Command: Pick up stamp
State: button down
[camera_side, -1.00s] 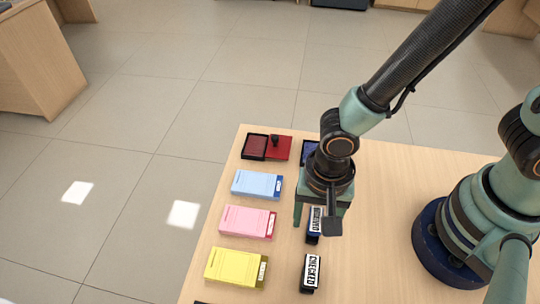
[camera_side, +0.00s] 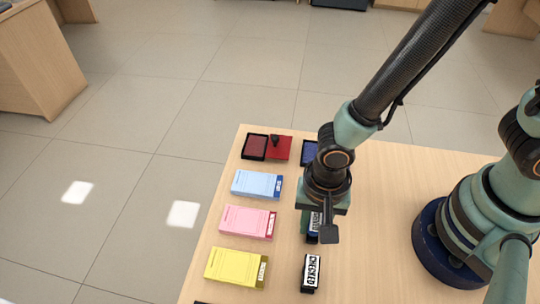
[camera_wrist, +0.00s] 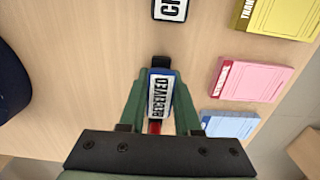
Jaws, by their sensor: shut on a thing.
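The stamp labelled RECEIVED (camera_wrist: 161,93) has a white label and a blue body. In the wrist view my gripper (camera_wrist: 159,100) has its two green fingers on either side of it, shut on it. In the side view the same stamp (camera_side: 313,222) is mostly hidden behind my gripper (camera_side: 316,226), low over the counter. A second stamp labelled CHECKED (camera_side: 311,272) stands apart, nearer the front; it also shows at the top of the wrist view (camera_wrist: 175,9).
Left of the stamps lie a blue box (camera_side: 255,184), a pink box (camera_side: 246,222) and a yellow box (camera_side: 234,267). Behind are a red ink pad (camera_side: 255,147) with its lid (camera_side: 279,149) and a blue pad (camera_side: 309,152).

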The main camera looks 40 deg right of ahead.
aim_at(316, 219)
jog(key=shift+r, duration=0.1)
notch_tip(316, 219, up, 20)
dwell(0.5)
jog(key=c, duration=1.2)
grip_release()
grip_shut()
jog(key=w+d+f, duration=1.2)
jog(key=w+d, duration=0.1)
jog(key=w, duration=0.2)
jog(key=shift+w+d+f, duration=0.1)
jog(key=shift+f, duration=1.4)
jog(key=shift+w+d+f, duration=0.1)
jog(key=shift+f, duration=1.4)
